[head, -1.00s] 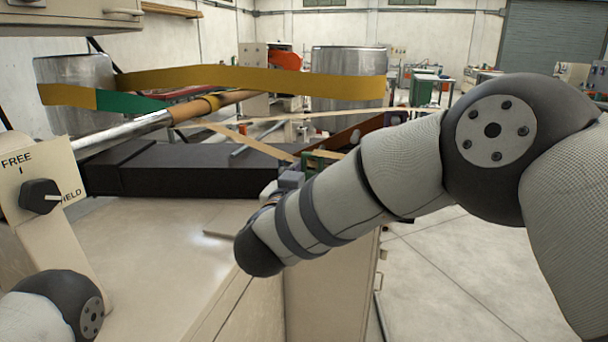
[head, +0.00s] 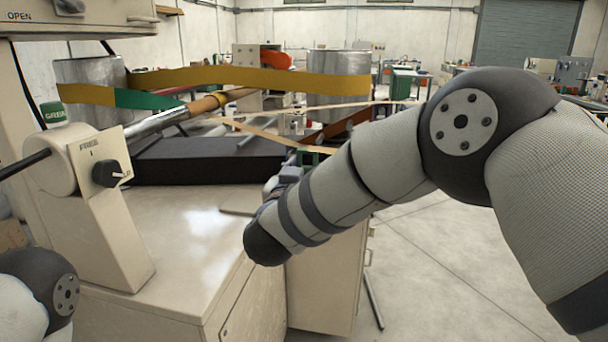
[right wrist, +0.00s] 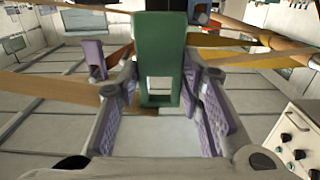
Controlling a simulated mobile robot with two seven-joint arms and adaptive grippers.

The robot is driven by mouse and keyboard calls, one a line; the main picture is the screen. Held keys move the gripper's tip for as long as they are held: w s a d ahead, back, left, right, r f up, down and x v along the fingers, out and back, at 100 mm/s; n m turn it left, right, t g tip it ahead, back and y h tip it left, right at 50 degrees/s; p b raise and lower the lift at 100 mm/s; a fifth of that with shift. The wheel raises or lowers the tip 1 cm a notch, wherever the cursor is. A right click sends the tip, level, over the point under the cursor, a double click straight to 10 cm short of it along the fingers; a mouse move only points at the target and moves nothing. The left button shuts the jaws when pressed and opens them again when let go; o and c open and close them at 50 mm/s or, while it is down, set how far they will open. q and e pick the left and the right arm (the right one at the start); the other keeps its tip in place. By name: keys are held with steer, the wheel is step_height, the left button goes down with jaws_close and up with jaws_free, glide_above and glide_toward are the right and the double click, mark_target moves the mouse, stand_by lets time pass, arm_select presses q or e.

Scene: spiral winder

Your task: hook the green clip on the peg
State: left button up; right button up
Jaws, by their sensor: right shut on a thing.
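The green clip (right wrist: 162,45) stands between the purple-padded fingers of my right gripper (right wrist: 160,100) in the right wrist view. It is a flat green block with a rectangular window near its lower end. In the head view a small dark green part of the clip (head: 312,155) shows just past my right gripper (head: 290,174), which is largely hidden behind my own forearm. My right gripper is shut on the clip, above the right end of the machine top. I cannot make out the peg for certain in either view. My left gripper is out of view.
A yellow and green band (head: 250,80) runs around metal drums behind a tan roller (head: 212,103). Tan strips (head: 270,138) cross near the clip. A selector knob (head: 106,173) stands on a bracket at left. The beige machine top (head: 185,225) is mostly clear.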

mark_target(306, 168)
steer(key=shift+r, duration=0.1)
steer(key=p+v, duration=0.1)
steer(key=v, duration=0.3)
steer(key=shift+s+a, duration=0.15)
steer(key=shift+s, duration=0.1)
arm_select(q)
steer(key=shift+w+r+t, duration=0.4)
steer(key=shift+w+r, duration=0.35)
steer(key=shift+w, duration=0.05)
arm_select(e)
steer(key=shift+v, duration=2.05)
steer(key=shift+r, duration=0.1)
